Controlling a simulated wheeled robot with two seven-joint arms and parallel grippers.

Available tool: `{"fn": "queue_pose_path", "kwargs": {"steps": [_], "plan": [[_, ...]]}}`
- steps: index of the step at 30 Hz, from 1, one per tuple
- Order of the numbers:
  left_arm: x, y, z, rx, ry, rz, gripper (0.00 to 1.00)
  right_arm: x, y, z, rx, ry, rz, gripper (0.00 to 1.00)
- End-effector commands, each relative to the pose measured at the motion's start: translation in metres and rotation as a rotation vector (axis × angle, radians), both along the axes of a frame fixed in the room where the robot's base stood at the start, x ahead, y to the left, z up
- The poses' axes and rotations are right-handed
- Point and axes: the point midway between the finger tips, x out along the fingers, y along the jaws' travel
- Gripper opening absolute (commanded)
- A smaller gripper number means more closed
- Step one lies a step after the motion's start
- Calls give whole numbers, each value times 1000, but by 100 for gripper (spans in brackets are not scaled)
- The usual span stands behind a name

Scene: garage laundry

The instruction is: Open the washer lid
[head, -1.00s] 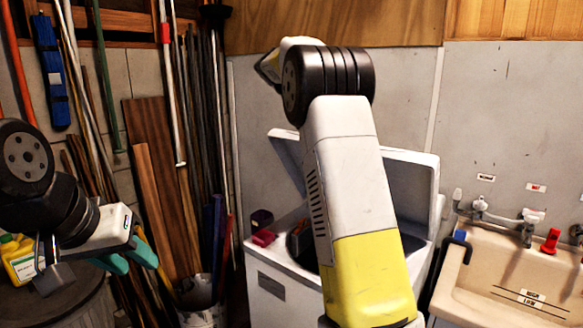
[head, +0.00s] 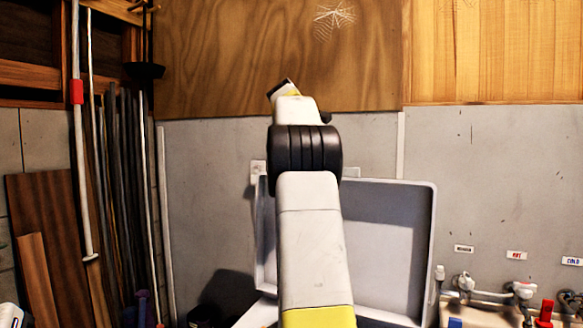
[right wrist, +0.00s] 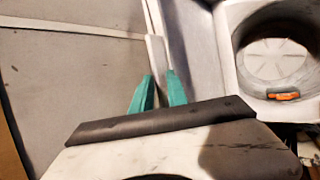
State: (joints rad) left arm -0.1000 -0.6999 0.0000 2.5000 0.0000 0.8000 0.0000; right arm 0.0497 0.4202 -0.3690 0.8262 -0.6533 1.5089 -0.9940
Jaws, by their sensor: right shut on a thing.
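The washer lid (head: 390,235) stands raised, close to upright, in the head view, its grey inner side and pale rim facing me. My right arm covers its middle. In the right wrist view, my right gripper (right wrist: 160,88) has its teal fingers on either side of the lid's edge (right wrist: 156,52) and is shut on it. The right fingers are hidden in the head view. The washer's open tub (right wrist: 278,50) shows at the right of the wrist view, with a small orange thing inside. My left gripper is out of view.
A grey wall with wood panels (head: 280,60) stands behind the lid. Faucet fittings (head: 490,290) are at the lower right. Planks (head: 45,240) and poles (head: 80,150) lean at the left.

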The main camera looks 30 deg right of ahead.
Motion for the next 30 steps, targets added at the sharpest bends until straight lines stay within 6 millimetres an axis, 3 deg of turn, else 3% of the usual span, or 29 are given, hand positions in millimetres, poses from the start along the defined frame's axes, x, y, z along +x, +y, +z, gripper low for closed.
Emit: {"fn": "queue_pose_path", "kwargs": {"steps": [13,14,15,30], "plan": [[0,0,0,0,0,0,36,1,-2,-6,9,8,0,0],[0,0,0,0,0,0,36,1,-2,-6,9,8,0,23],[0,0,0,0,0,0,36,1,-2,-6,9,8,0,31],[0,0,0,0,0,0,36,1,5,6,3,3,2,31]]}}
